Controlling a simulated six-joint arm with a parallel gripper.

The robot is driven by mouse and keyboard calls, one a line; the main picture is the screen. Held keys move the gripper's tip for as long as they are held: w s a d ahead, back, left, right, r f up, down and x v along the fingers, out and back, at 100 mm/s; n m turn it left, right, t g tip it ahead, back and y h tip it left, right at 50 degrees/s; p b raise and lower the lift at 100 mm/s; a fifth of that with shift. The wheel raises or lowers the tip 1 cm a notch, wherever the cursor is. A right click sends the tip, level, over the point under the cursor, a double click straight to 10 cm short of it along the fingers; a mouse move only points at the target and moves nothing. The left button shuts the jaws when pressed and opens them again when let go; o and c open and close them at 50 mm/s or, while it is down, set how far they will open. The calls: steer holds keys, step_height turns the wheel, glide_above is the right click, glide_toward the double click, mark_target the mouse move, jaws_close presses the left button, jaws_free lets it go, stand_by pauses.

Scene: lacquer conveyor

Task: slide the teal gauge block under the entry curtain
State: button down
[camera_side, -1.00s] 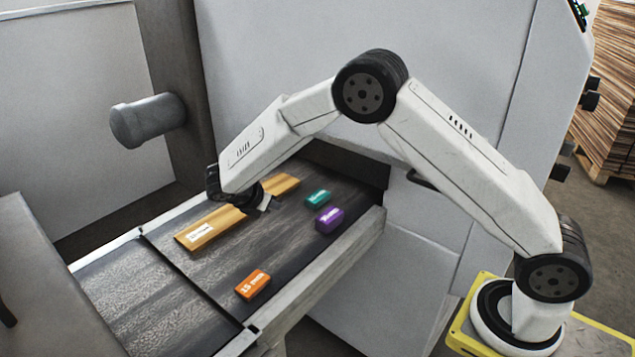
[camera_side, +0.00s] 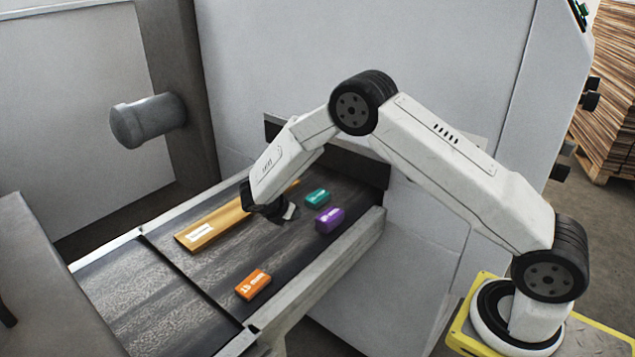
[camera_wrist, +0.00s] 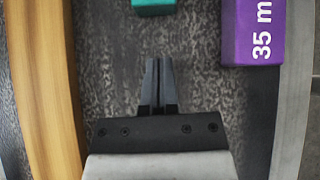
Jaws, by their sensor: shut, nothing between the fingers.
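The teal gauge block (camera_side: 317,196) lies on the dark conveyor belt, close to the machine opening. The dark entry curtain (camera_side: 350,166) hangs across that opening, partly hidden behind my arm. My gripper (camera_side: 291,212) is shut and empty, low over the belt, just on the near-left side of the teal block and apart from it. In the wrist view, my gripper's closed fingers (camera_wrist: 158,65) point up the picture toward the teal block (camera_wrist: 153,5), which is cut off by the top edge. A strip of bare belt shows between them.
A purple block (camera_side: 329,220) marked 35 mm sits right of the teal block; it also shows in the wrist view (camera_wrist: 252,30). A long wooden bar (camera_side: 215,223) lies left of my gripper. An orange block (camera_side: 253,285) lies nearer the front. Rails edge the belt.

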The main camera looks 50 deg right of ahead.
mark_target(313, 198)
steer(key=shift+w+d+r, duration=0.1)
steer(key=shift+w+d, duration=0.05)
steer(key=shift+d, duration=1.75)
steer(key=shift+d, duration=0.1)
steer(key=d, duration=0.7)
steer(key=shift+w+d, duration=0.15)
steer(key=shift+d, duration=0.2)
steer(key=shift+a, duration=0.1)
steer(key=shift+a, duration=1.9)
steer(key=v, duration=1)
